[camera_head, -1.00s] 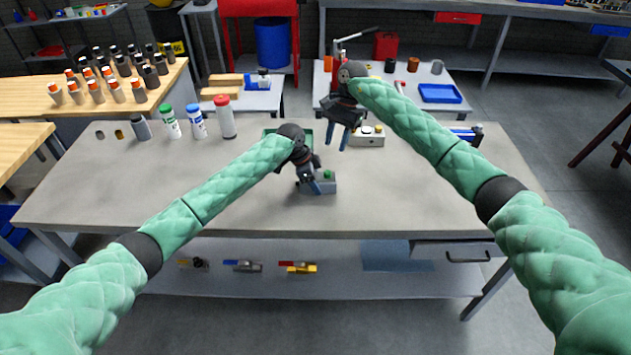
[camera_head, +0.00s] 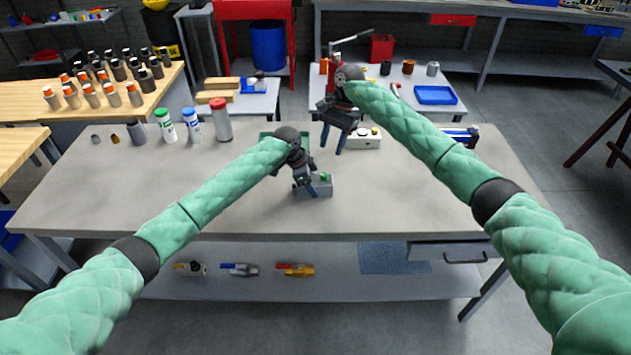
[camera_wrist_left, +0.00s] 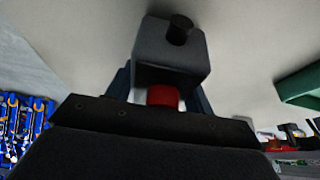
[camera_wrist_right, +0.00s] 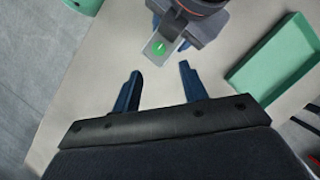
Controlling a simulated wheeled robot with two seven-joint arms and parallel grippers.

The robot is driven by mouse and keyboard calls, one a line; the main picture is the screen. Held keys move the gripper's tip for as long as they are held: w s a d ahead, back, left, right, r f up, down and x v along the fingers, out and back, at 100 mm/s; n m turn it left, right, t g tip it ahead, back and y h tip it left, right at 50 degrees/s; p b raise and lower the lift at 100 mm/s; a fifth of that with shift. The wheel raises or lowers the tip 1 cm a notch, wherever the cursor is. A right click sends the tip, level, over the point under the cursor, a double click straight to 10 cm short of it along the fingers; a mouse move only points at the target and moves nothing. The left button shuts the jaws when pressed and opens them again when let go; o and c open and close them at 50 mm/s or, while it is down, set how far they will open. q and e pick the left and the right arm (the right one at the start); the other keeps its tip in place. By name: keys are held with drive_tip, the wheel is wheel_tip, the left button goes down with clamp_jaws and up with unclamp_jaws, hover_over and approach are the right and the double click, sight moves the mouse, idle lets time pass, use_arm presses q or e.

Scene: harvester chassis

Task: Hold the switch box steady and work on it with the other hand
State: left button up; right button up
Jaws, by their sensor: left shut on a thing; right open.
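The switch box (camera_head: 318,188) is a small grey box with a green button, near the front middle of the grey table. My left gripper (camera_head: 310,182) is shut on it from above; I cannot tell whether it touches the table. In the left wrist view the box (camera_wrist_left: 172,50) sits between the fingers, with a black knob on one face and a red part near the jaws. My right gripper (camera_head: 332,148) is open and empty, above and behind the box. In the right wrist view its open fingers (camera_wrist_right: 159,74) point toward the box's green-button end (camera_wrist_right: 158,48), apart from it.
A green tray (camera_wrist_right: 275,62) lies behind the box, partly hidden by my left arm in the head view. A pale box with a button (camera_head: 362,139) stands behind my right gripper. Several bottles (camera_head: 221,120) stand at the back left. The table's front right is clear.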

sight(328, 176)
drive_tip(key=m+y, duration=0.1)
drive_tip(key=s+a+f+m+y, duration=0.1)
drive_tip(key=y, duration=0.1)
drive_tip(key=f+y, duration=0.1)
drive_tip(key=shift+s+a+f+m+y, duration=0.2)
drive_tip(key=shift+s+f+m+y, duration=0.1)
drive_tip(key=shift+m, duration=0.1)
drive_tip(key=m+y, duration=0.2)
drive_tip(key=s+m+t+y, duration=0.1)
drive_tip(key=shift+f+y, duration=0.3)
drive_tip(key=shift+f, duration=0.05)
drive_tip(key=m+t+y, duration=0.1)
drive_tip(key=s+f+m+y, duration=0.1)
drive_tip(key=shift+d+f+t+y, duration=0.15)
drive_tip(key=shift+d+t+y, duration=0.15)
drive_tip(key=shift+t, duration=0.1)
drive_tip(key=s+d+f+m+t, duration=0.2)
drive_tip(key=m+t, duration=0.1)
drive_tip(key=s+d+f+m+t+y, duration=0.1)
drive_tip(key=s+d+f+m+t, duration=0.1)
drive_tip(key=d+m+t, duration=0.1)
drive_tip(key=s+d+f+m+t, duration=0.1)
drive_tip(key=d+m+t, duration=0.2)
drive_tip(key=t, duration=0.1)
drive_tip(key=shift+s+d+f+y, duration=0.25)
drive_tip(key=shift+s+f+y, duration=0.15)
drive_tip(key=x, duration=1.1)
drive_tip(key=shift+w+a, duration=0.2)
drive_tip(key=shift+a, duration=0.15)
drive_tip(key=shift+c, duration=0.4)
